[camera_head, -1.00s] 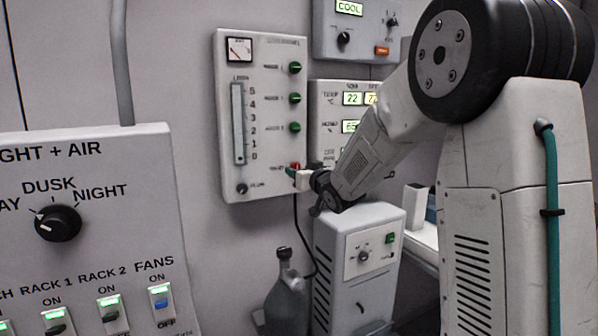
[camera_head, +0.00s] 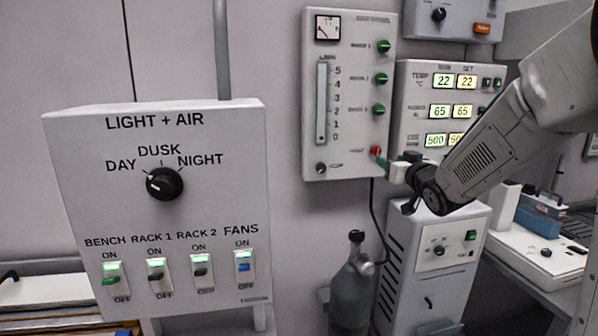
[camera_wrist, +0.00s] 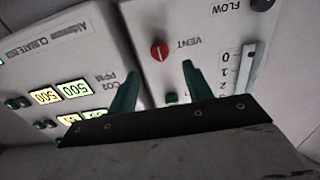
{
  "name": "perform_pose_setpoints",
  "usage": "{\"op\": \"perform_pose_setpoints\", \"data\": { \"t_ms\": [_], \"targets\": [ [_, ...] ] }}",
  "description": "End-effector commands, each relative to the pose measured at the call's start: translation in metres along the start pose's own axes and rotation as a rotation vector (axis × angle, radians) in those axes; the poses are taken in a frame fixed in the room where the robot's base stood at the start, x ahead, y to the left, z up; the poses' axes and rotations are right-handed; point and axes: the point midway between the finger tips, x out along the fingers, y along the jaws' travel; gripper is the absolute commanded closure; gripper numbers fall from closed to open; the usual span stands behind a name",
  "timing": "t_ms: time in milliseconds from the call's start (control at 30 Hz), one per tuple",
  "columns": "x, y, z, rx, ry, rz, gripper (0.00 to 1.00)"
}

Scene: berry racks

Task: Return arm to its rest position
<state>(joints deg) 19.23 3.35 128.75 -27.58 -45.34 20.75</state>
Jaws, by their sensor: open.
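My arm (camera_head: 490,150) reaches in from the right in the head view, bent down toward the wall panels. My gripper (camera_head: 384,162) is near the lower right corner of the gas panel (camera_head: 348,100), beside the red vent knob (camera_head: 376,150). In the wrist view, the two green fingers of my gripper (camera_wrist: 159,75) are spread apart with nothing between them. The red vent knob (camera_wrist: 160,50) shows just beyond the fingertips, apart from them. In the head view the wrist overlaps the lower part of the climate panel (camera_head: 416,100).
The light and air panel (camera_head: 215,135) stands close on the left. A grey bottle (camera_head: 352,290) and a white cabinet (camera_head: 405,235) stand below my gripper. A bench (camera_head: 530,250) with a blue container (camera_head: 541,215) is at the right.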

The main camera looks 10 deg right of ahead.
Motion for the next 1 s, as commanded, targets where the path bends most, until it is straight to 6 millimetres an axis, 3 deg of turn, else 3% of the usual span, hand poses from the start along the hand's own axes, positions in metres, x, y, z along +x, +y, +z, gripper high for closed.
{"op": "perform_pose_setpoints", "data": {
  "t_ms": [133, 200, 267, 367, 500, 633, 800, 900, 1000],
  "targets": [
    [-0.002, 0.009, 0.021, -0.022, -0.1, 0.043, 0.5],
    [-0.008, 0.019, 0.048, -0.027, -0.218, 0.093, 0.5],
    [-0.022, 0.027, 0.072, -0.03, -0.342, 0.144, 0.5],
    [-0.058, 0.03, 0.1, -0.033, -0.555, 0.216, 0.5],
    [-0.123, 0.014, 0.123, -0.023, -0.839, 0.269, 0.5],
    [-0.196, -0.016, 0.13, -0.004, -1.089, 0.269, 0.5],
    [-0.303, -0.07, 0.123, 0.024, -1.384, 0.194, 0.5],
    [-0.358, -0.098, 0.115, 0.031, -1.5, 0.128, 0.5],
    [-0.394, -0.117, 0.108, 0.029, -1.542, 0.072, 0.5]
  ]
}}
